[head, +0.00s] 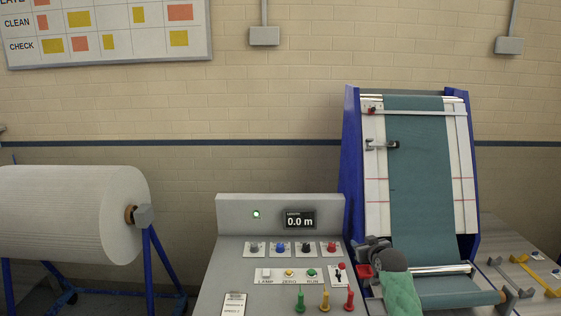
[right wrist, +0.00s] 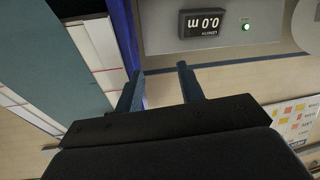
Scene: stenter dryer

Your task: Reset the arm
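My right gripper (head: 369,252) is in front of the lower left corner of the cloth machine (head: 351,160), beside the console's right edge. In the right wrist view its two fingers (right wrist: 160,88) stand apart with nothing between them. On the machine, a small grey arm with a dark tip (head: 382,145) reaches from the left white strip over the edge of the green cloth (head: 420,170). Above it, a pale bar (head: 420,112) with a red piece at its left end crosses the cloth. My left gripper is not in view.
The console (head: 230,265) has a display (head: 300,220) reading 0.0 m, a lit green lamp (head: 256,214), several buttons, a red-knobbed lever (head: 341,268) and coloured pegs (head: 325,300). A white roll (head: 60,215) stands left. A side table (head: 515,260) with yellow-handled tools is right.

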